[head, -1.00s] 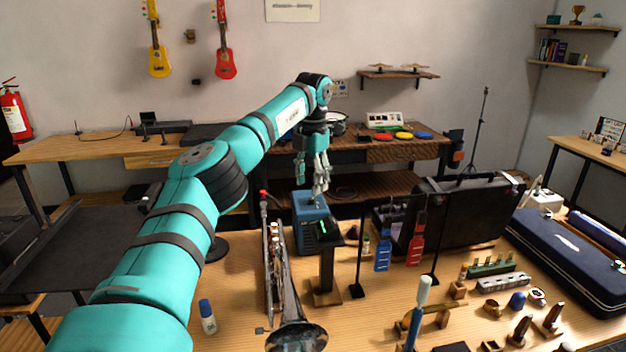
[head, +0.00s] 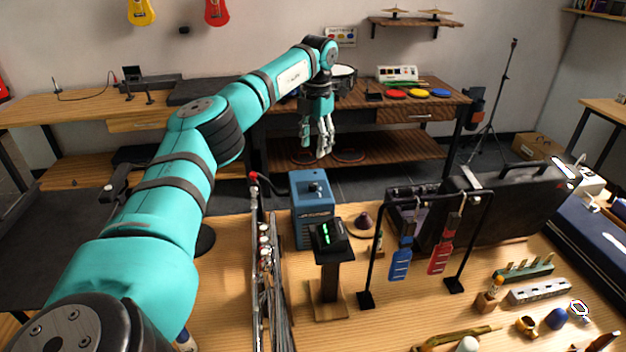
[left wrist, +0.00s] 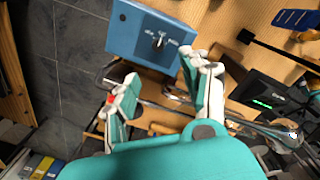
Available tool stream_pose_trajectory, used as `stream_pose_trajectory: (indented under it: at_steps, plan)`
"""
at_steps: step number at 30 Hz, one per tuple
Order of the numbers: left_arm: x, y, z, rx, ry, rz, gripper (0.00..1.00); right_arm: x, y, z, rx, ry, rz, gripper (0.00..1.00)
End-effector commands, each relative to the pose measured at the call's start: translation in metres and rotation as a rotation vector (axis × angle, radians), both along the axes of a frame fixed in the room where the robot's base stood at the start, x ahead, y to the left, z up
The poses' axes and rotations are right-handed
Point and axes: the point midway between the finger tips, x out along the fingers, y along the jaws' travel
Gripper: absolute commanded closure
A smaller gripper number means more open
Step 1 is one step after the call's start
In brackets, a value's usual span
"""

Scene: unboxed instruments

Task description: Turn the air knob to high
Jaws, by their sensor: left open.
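The knob's exact setting is too small to read. My left gripper (head: 318,150) hangs above and beyond the box in the head view, apart from it. In the left wrist view the gripper (left wrist: 158,70) has its fingers spread, with nothing between them, just short of the knob. My right gripper is not seen.
A black rack (head: 437,190) with blue and red tags and a black case (head: 515,205) are to the right.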

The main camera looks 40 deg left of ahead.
Motion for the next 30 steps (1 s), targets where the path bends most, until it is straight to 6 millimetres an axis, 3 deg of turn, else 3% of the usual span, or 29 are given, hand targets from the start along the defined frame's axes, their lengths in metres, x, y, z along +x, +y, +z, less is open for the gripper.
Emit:
stream_pose_trajectory:
  at_steps: [9, 15, 21, 30]
  plan:
    - [-0.002, 0.004, -0.071, 0.000, 0.005, 0.002, 0.53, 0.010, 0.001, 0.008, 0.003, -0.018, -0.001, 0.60]
    - [-0.001, 0.005, -0.104, 0.000, 0.003, 0.001, 0.53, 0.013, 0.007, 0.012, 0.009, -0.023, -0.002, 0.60]
    - [0.000, 0.006, -0.121, 0.000, 0.000, 0.001, 0.53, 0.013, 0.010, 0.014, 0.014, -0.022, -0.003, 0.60]
    - [0.000, 0.006, -0.124, 0.000, 0.000, 0.001, 0.53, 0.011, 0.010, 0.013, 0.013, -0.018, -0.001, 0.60]
